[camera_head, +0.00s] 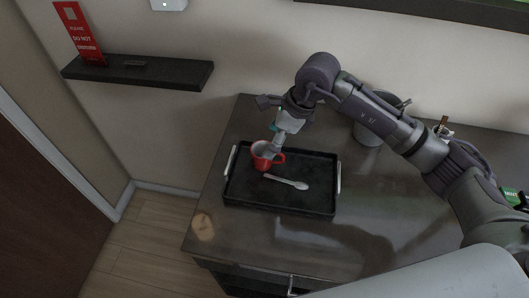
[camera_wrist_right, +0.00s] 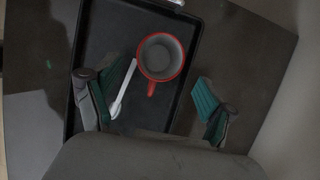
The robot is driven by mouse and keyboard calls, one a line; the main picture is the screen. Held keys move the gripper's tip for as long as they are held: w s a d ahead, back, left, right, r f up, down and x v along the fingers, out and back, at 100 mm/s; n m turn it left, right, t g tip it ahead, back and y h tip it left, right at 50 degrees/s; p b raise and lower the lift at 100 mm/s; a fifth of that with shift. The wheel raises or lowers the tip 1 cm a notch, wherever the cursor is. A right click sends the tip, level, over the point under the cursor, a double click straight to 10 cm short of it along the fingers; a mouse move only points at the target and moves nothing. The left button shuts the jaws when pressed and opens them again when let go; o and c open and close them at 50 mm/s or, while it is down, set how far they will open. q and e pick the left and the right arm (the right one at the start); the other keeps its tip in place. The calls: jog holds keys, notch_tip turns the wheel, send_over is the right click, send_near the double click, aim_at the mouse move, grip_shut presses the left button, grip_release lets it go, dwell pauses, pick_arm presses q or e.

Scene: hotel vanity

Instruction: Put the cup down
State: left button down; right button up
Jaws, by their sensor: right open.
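The red cup (camera_head: 262,161) with a pale grey inside stands upright on the black tray (camera_head: 245,198), near its left back part. In the right wrist view the cup (camera_wrist_right: 174,76) shows its rim from above, with its handle pointing toward my gripper. My right gripper (camera_head: 275,148) is just above and beside the cup, its fingers spread wide. In the wrist view the green-padded fingers stand clear on either side, and nothing is gripped. A white spoon (camera_head: 287,182) lies on the tray in front of the cup. My left gripper is out of view.
The tray with silver handles lies on the dark vanity counter (camera_head: 212,210), near its left end. A grey bucket (camera_head: 368,137) stands behind my right arm. A black wall shelf (camera_head: 140,72) holds a red sign (camera_head: 80,35). Counter in front of the tray is clear.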

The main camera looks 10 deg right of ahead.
jog(key=shift+b+v, duration=0.45)
jog(key=shift+v, duration=1.8)
